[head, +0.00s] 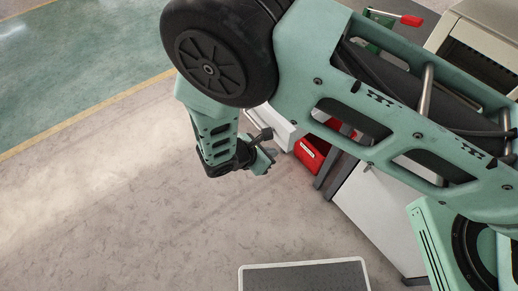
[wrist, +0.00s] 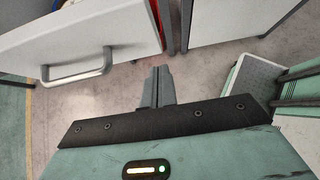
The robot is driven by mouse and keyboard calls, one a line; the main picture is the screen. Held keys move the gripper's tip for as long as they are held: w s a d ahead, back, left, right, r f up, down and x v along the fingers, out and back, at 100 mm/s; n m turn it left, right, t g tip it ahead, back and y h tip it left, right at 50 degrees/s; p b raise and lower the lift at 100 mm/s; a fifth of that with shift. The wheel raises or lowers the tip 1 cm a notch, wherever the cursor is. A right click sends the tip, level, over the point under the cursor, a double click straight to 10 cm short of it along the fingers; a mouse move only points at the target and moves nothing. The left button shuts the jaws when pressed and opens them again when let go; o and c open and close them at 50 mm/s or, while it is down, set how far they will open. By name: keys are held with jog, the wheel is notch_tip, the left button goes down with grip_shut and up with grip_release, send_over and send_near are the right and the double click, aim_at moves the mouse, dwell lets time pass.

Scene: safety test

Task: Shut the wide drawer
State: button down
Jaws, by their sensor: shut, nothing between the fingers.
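A white drawer front (wrist: 100,35) with a grey bar handle (wrist: 78,68) fills the upper left of the wrist view; I take it to be the wide drawer. In the head view a small part of the drawer (head: 284,127) shows, jutting out beyond my gripper, with the rest hidden behind my arm. How far it stands out cannot be told. My gripper (head: 268,158) is shut and empty, in front of the drawer and right of its handle in the wrist view, where its fingers (wrist: 158,75) point toward the drawer's right edge. I see no clear contact.
A red bin (head: 311,152) sits right of the drawer, beside a grey post. A white cabinet panel (head: 380,215) stands further right. A white-rimmed dark grey platform (head: 305,266) is at the bottom. The floor at left is clear.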

aim_at(287, 146)
jog(key=shift+w+d+r+p, duration=0.1)
jog(key=shift+w+d+p, duration=0.15)
jog(key=shift+w+d, duration=0.45)
jog(key=shift+w+d+p, duration=0.25)
jog(key=shift+w+d, duration=0.15)
jog(key=shift+d, duration=0.5)
jog(key=w+d+b, duration=0.2)
jog(key=w+d, duration=0.5)
jog(key=d, duration=0.4)
jog(key=w+d+b, duration=0.3)
jog(key=w+d, duration=0.5)
jog(key=d, duration=0.3)
jog(key=shift+w+d+b, duration=0.15)
jog(key=shift+d+b, duration=0.15)
jog(key=shift+d, duration=0.1)
